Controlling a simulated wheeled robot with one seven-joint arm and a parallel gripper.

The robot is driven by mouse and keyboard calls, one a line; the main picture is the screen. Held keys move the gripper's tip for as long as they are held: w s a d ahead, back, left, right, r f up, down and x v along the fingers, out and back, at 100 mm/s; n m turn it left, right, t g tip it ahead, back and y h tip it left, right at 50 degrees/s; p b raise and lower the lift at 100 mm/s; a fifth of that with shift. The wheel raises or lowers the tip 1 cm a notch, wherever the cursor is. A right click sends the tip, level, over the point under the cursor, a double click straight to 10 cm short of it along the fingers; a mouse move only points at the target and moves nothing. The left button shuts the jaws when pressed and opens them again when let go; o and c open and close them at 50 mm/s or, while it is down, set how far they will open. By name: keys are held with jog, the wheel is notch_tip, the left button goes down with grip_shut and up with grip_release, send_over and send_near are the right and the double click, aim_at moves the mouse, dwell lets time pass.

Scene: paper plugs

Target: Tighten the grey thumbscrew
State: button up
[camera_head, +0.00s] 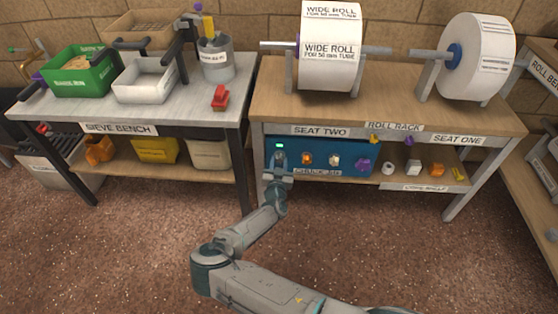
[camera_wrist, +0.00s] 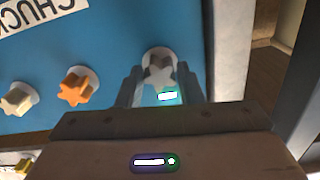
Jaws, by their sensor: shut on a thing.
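The grey star-shaped thumbscrew (camera_wrist: 158,68) sits on a round pale base on the blue panel (camera_wrist: 120,50), near the top middle of the wrist view. My gripper (camera_wrist: 160,88) has one finger on each side of it and is shut on it. In the head view my gripper (camera_head: 280,160) is at the left end of the blue panel (camera_head: 346,170), under the bench top, and hides the grey thumbscrew there. An orange thumbscrew (camera_wrist: 77,88) and a cream one (camera_wrist: 18,100) are on the same panel, apart from my fingers.
The table leg stands just left of my gripper. The bench top (camera_head: 275,105) overhangs it, with a wide roll (camera_head: 330,75) above. The floor in front is clear.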

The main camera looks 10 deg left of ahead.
aim_at(279, 160)
jog(key=shift+m+p, duration=0.6)
jog(key=shift+m, duration=0.5)
jog(key=o, duration=1.1)
jog(key=shift+d, duration=0.1)
jog(key=shift+o, duration=0.2)
jog(key=shift+s+r+p, duration=0.15)
jog(key=shift+s+p, duration=0.7)
jog(key=shift+s, duration=0.75)
jog(key=shift+s+d, duration=0.1)
jog(key=shift+s, duration=0.3)
